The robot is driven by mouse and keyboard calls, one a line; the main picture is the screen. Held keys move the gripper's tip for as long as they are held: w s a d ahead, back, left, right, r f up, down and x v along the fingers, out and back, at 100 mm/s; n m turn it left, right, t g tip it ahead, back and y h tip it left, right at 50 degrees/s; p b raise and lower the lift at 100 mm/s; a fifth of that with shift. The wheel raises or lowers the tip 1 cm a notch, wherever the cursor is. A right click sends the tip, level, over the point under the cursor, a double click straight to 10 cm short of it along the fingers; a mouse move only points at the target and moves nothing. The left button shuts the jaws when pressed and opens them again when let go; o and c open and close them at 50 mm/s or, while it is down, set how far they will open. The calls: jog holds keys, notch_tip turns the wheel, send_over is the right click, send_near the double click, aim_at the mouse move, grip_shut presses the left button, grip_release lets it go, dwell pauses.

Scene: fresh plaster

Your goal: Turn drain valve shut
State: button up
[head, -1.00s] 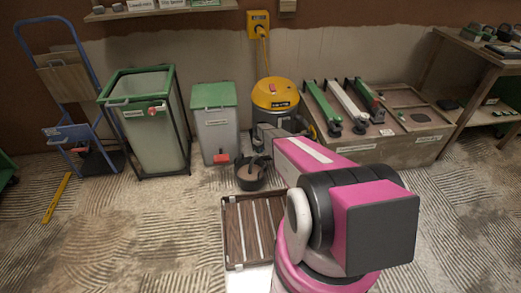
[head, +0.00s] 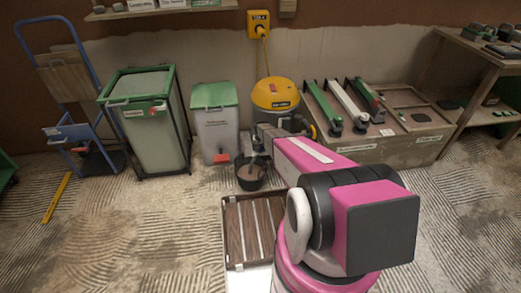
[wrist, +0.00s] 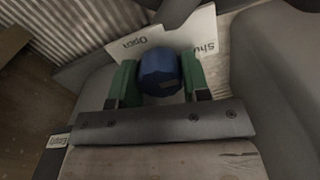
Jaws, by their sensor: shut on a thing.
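In the wrist view, my gripper (wrist: 160,82) has its two green fingers on either side of a blue valve knob (wrist: 160,68) and is shut on it. A pale plate (wrist: 205,42) behind the knob carries the words "Open" and "Shut", seen upside down. In the head view, the yellow-topped machine (head: 275,93) stands against the wall, with a dark bucket (head: 250,180) on the floor before it. My arm reaches to the machine's lower front. The knob and my fingertips cannot be made out there.
A grey bin with a green lid (head: 214,130) stands left of the machine. A low bench with green and white tools (head: 390,150) is on the right. A slatted wooden tray (head: 232,235) lies on the floor near my arm.

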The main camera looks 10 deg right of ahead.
jog(key=shift+m, duration=0.4)
jog(key=o, duration=0.9)
jog(key=shift+o, duration=0.2)
jog(key=shift+r, duration=0.15)
notch_tip(320, 180, up, 11)
jog(key=shift+f, duration=0.2)
jog(key=s+r+n, duration=0.1)
jog(key=s+r, duration=1.2)
jog(key=s, duration=0.5)
jog(key=s+r+n, duration=0.2)
jog(key=s+r, duration=1.2)
jog(key=s, duration=0.5)
jog(key=shift+r, duration=0.25)
